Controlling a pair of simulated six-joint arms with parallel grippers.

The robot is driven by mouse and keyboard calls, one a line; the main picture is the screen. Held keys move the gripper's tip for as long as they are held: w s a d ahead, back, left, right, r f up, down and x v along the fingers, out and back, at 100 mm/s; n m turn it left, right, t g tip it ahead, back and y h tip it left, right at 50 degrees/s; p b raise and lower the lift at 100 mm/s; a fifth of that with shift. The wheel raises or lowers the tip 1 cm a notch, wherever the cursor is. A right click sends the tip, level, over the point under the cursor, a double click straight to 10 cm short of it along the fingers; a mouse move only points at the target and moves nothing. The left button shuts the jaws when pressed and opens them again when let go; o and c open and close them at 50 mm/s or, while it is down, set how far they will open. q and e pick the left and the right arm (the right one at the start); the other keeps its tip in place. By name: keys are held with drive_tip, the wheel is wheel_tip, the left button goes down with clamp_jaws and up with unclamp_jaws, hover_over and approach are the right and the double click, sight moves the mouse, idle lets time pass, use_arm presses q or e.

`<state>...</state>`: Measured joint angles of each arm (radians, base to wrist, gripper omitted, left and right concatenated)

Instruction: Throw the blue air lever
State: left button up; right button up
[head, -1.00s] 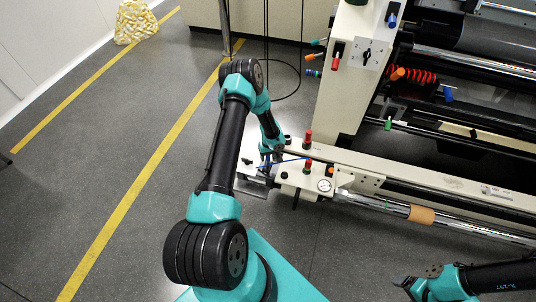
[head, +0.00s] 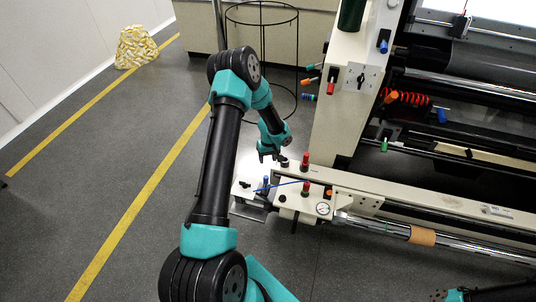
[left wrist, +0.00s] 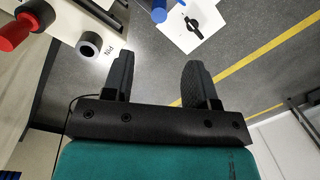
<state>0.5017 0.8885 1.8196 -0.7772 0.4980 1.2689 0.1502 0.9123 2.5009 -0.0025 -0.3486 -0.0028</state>
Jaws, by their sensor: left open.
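A small blue lever handle (head: 266,181) stands on a pale plate (head: 243,189) at the left end of the machine's low beam in the head view. In the left wrist view the blue handle (left wrist: 158,9) shows at the top edge, partly cut off, beside a black pointer (left wrist: 195,27) on the white plate. My left gripper (head: 268,152) is above and behind the plate, apart from the handle. Its two dark fingers (left wrist: 158,68) are spread with nothing between them. My right gripper (head: 440,296) is cut off at the bottom edge; its jaws cannot be made out.
Red knobs (head: 305,160), a gauge (head: 323,208) and a thin blue tube (head: 287,184) are close by on the beam (head: 345,178). The machine's upright (head: 342,120) rises behind to the right. The floor (head: 110,165) to the left is open.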

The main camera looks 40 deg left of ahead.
use_arm(q)
wheel_tip(320, 180, up, 2)
drive_tip(key=shift+w+r, duration=0.1)
drive_tip(key=shift+r, duration=0.1)
drive_tip(key=shift+w+a+f, duration=0.1)
drive_tip(key=shift+w, duration=0.05)
drive_tip(key=shift+c, duration=1.4)
drive_tip(key=w+f+n, duration=0.1)
drive_tip(key=w+a+f+n+g, duration=0.1)
drive_tip(key=w+a+f+n, duration=0.1)
drive_tip(key=w, duration=0.1)
drive_tip(key=shift+w+a, duration=0.1)
drive_tip(key=shift+a, duration=0.15)
drive_tip(key=c, duration=0.6)
drive_tip(key=w+f+n, duration=0.1)
drive_tip(key=w+f+n+g, duration=0.2)
drive_tip(key=w, duration=0.1)
drive_tip(key=shift+a+f+n+h, duration=0.2)
drive_tip(key=shift+a+n+h, duration=0.1)
drive_tip(key=shift+n, duration=0.1)
clamp_jaws()
drive_tip(key=shift+w+d+f+n+g+h, duration=0.2)
drive_tip(key=shift+w+f+n+g+h, duration=0.1)
drive_tip(key=shift+w+f+n, duration=0.25)
drive_tip(key=shift+r, duration=0.1)
